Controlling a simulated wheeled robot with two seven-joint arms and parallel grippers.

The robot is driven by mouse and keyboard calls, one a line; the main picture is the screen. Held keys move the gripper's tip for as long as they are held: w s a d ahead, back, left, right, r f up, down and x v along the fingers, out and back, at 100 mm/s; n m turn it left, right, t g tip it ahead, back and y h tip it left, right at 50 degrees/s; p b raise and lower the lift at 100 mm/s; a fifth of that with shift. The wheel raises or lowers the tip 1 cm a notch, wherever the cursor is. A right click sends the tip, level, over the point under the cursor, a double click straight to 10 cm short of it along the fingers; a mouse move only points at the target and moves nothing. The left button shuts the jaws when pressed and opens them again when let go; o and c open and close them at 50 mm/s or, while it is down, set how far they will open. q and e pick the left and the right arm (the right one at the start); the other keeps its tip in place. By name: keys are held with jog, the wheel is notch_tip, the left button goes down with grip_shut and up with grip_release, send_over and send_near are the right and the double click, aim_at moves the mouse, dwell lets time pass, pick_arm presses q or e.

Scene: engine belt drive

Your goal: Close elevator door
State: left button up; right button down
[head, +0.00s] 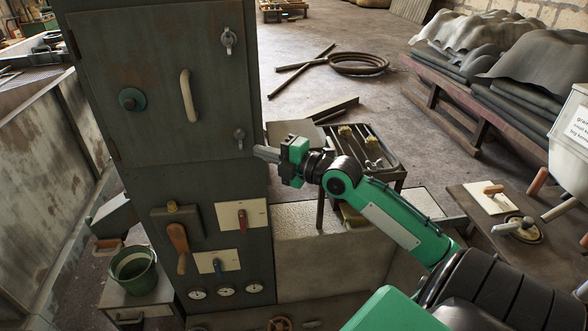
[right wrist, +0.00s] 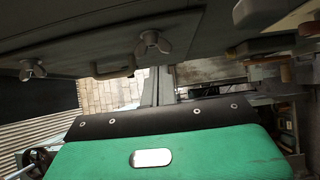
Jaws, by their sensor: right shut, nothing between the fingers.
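The grey-green cabinet door (head: 160,60) is at the upper left of the head view, with hinges on its left edge. It looks flush with the cabinet front; I cannot tell if a small gap remains. It has a pale handle (head: 188,95), which also shows in the right wrist view (right wrist: 115,68). Two wing latches sit along its right edge, an upper one (head: 228,40) and a lower one (head: 239,139). My right gripper (head: 264,154) is shut and empty, just right of the lower latch; contact is unclear. Its fingers show in the right wrist view (right wrist: 158,86). My left gripper is not in view.
Below the door are an orange lever (head: 178,246), a red switch (head: 242,221), a blue switch (head: 217,265) and several gauges (head: 226,290). A green bucket (head: 134,268) stands at the lower left. A small table (head: 515,215) is at right.

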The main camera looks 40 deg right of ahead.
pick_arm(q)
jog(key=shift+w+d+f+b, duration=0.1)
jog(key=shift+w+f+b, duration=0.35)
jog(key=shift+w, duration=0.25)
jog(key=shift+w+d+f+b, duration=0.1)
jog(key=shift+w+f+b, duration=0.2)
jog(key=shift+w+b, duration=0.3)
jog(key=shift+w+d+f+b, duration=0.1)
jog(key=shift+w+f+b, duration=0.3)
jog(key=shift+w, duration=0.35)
pick_arm(e)
jog(key=a+v, duration=0.1)
jog(key=v, duration=0.6)
jog(key=shift+s, duration=0.55)
